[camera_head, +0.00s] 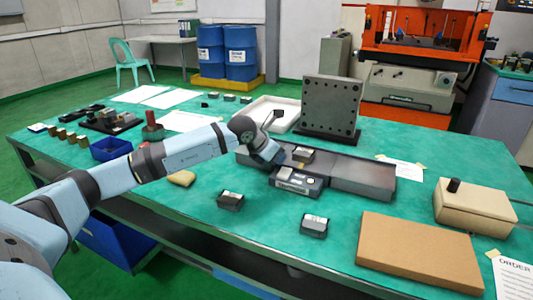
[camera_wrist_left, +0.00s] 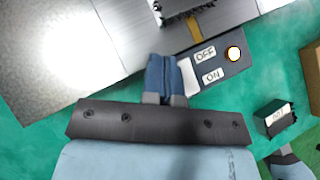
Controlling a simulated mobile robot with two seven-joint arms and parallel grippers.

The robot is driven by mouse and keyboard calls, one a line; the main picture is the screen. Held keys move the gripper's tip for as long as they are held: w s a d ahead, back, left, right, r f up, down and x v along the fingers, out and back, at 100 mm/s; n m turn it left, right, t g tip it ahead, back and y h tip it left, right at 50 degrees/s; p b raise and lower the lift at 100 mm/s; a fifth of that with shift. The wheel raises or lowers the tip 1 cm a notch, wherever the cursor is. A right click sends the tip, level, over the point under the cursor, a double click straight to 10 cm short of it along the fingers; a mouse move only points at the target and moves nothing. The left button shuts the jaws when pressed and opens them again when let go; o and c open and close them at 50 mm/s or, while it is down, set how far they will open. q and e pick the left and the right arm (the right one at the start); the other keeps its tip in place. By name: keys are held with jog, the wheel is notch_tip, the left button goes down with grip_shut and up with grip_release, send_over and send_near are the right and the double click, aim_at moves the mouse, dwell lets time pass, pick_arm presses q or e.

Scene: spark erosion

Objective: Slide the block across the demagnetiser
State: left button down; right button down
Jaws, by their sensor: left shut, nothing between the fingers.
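The demagnetiser is a long grey flat-topped unit (camera_head: 362,176) on the green table, with a dark control box (camera_head: 296,186) on its front side. The wrist view shows that box's panel (camera_wrist_left: 212,72) with OFF and ON labels, a pale switch and a bright yellowish lamp. A dark block with a light top (camera_head: 303,153) sits on the demagnetiser. Part of a dark block (camera_wrist_left: 180,8) shows at the wrist view's top edge. My left gripper (camera_head: 276,163) is shut and empty, its fingertips (camera_wrist_left: 163,62) beside the switch; contact is unclear.
Two small dark labelled blocks (camera_head: 230,201) (camera_head: 314,225) lie in front of the demagnetiser. A brown flat box (camera_head: 420,252) and a beige box with a black knob (camera_head: 474,207) are at right. A dark upright plate (camera_head: 330,106) and a white tray (camera_head: 283,112) stand behind.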

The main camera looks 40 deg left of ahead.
aim_at(294, 153)
pick_arm(q)
jog(key=w, duration=0.1)
jog(key=w+d, duration=0.1)
jog(key=w, duration=0.1)
jog(key=shift+r, duration=0.15)
pick_arm(e)
jog(key=shift+a+r+t, duration=0.25)
jog(key=shift+r+t, duration=0.05)
jog(key=shift+r, duration=0.05)
jog(key=shift+r, duration=0.15)
pick_arm(q)
jog(key=shift+w+d+r, duration=0.1)
jog(key=shift+w+d, duration=0.1)
jog(key=shift+w, duration=0.15)
jog(key=shift+w+d, duration=0.15)
jog(key=shift+w, duration=0.35)
pick_arm(e)
jog(key=shift+d+f, duration=0.3)
jog(key=shift+f, duration=0.05)
